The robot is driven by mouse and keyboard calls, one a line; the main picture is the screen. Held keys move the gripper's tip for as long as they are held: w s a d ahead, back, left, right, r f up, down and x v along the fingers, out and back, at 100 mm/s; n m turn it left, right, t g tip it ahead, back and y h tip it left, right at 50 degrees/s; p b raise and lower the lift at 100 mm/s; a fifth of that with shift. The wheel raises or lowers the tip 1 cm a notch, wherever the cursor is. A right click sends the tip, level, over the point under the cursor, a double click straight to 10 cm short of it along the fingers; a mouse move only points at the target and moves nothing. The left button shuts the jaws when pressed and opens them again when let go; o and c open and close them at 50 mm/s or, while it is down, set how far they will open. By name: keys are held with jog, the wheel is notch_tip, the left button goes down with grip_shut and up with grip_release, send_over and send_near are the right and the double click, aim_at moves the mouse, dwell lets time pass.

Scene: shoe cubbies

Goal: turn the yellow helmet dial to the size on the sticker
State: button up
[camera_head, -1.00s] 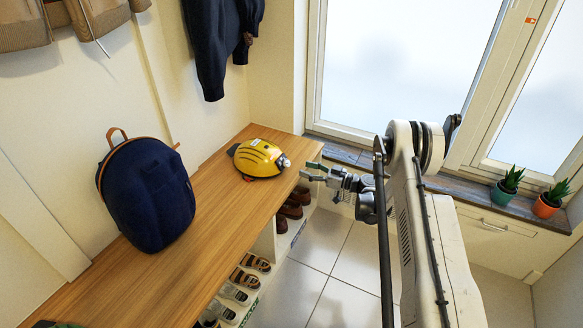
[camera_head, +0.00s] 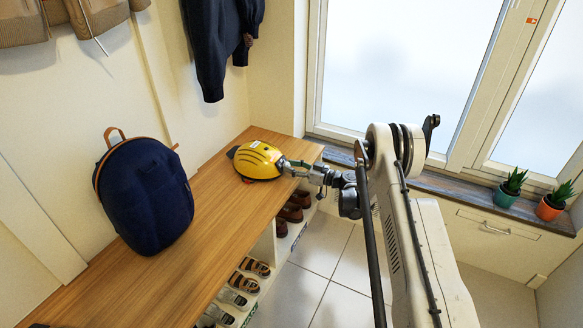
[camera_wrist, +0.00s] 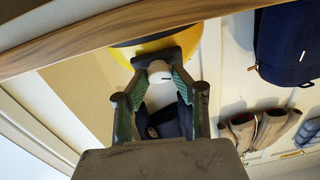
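The yellow helmet (camera_head: 258,160) with dark stripes lies on the wooden bench near its far right end. A pale sticker shows on its top, too small to read. In the wrist view the helmet (camera_wrist: 187,41) is a yellow band at the top. Its pale round dial (camera_wrist: 160,70) faces my gripper; its markings are too small to read. My gripper (camera_head: 289,165) is at the helmet's right side. In the wrist view my gripper (camera_wrist: 160,65) has its fingers apart, on either side of the dial; contact is not clear. The dial is mostly hidden in the head view.
A dark blue backpack (camera_head: 146,195) stands on the bench (camera_head: 219,207) left of the helmet. Shoes (camera_head: 290,210) and sandals (camera_head: 256,267) sit in cubbies below. Potted plants (camera_head: 506,190) stand on the window sill at right. The bench between backpack and helmet is clear.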

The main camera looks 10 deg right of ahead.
grip_shut()
jog(key=shift+m, duration=0.3)
jog(key=m+t+h, duration=0.1)
jog(key=m, duration=0.2)
jog(key=m+t+h, duration=0.1)
jog(key=m+h, duration=0.1)
jog(key=m, duration=0.2)
jog(key=shift+s+a+t, duration=0.15)
jog(key=shift+t, duration=0.25)
jog(key=m+h, duration=0.2)
jog(key=m, duration=0.2)
jog(key=m+h, duration=0.2)
jog(key=m, duration=0.2)
jog(key=shift+a+r+t+h, duration=0.15)
jog(key=shift+t+h, duration=0.15)
jog(key=m+g+h, duration=0.1)
jog(key=m, duration=0.2)
jog(key=m+h, duration=0.1)
jog(key=m, duration=0.2)
jog(key=shift+a+r+g+h, duration=0.1)
jog(key=shift+r+g+h, duration=0.1)
jog(key=shift+g+h, duration=0.2)
jog(key=m+g, duration=0.1)
jog(key=m, duration=0.1)
jog(key=m+g+h+p, duration=0.1)
jog(key=m, duration=0.2)
jog(key=shift+g, duration=0.3)
jog(key=shift+m, duration=0.3)
